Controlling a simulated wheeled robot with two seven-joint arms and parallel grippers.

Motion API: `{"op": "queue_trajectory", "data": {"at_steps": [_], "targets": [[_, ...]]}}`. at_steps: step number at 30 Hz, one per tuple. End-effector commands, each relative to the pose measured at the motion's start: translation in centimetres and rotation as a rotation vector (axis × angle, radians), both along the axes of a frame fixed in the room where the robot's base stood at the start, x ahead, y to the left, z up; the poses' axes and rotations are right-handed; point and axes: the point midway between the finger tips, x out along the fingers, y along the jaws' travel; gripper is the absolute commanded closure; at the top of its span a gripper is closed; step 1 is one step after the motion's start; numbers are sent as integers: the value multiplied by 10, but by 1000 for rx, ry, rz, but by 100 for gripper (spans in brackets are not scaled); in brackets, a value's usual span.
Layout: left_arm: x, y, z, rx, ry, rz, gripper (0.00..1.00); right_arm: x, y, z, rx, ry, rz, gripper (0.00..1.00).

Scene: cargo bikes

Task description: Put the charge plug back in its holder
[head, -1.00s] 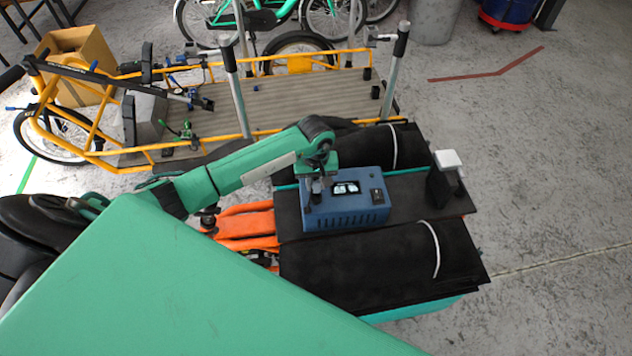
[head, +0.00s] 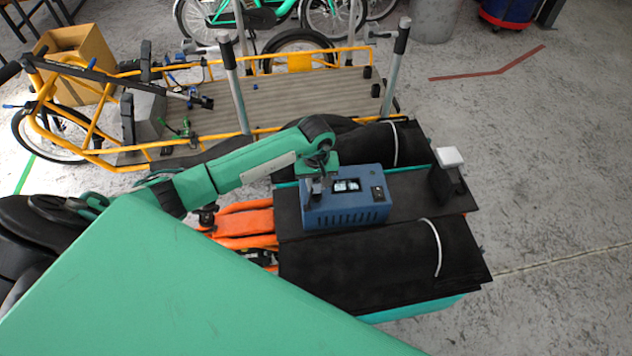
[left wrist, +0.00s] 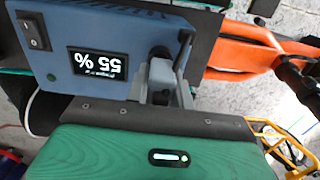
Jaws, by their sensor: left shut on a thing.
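The blue charger box (head: 345,212) stands on the black rear deck of a cargo bike. Its display (left wrist: 97,65) reads 55 % in the left wrist view. My left gripper (left wrist: 165,92) is shut on the grey charge plug (left wrist: 161,73), close against the box's panel beside the display. A dark round fitting (left wrist: 160,53) shows just behind the plug; it looks like the holder. I cannot tell how far the plug sits in it. In the head view my left gripper (head: 319,182) is over the left end of the box and small. My right gripper is out of view.
Black rolled pads (head: 385,258) with white straps lie on both sides of the deck. A black post with a white top (head: 448,158) stands right of the box. Orange bars (head: 245,222) lie to its left. A yellow cargo bike (head: 300,95) stands behind.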

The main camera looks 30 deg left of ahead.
Motion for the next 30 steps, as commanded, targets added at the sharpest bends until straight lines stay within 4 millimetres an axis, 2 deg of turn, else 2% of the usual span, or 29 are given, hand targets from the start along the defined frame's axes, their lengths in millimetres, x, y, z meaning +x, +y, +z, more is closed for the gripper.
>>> {"op": "queue_trajectory", "data": {"at_steps": [23,24,27,30], "targets": [[0,0,-21,2,1,0,100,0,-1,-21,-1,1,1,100],[0,0,-20,1,1,0,71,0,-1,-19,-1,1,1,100],[0,0,-19,1,1,0,51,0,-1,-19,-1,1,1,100],[0,0,-19,1,1,0,51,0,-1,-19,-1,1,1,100]]}}
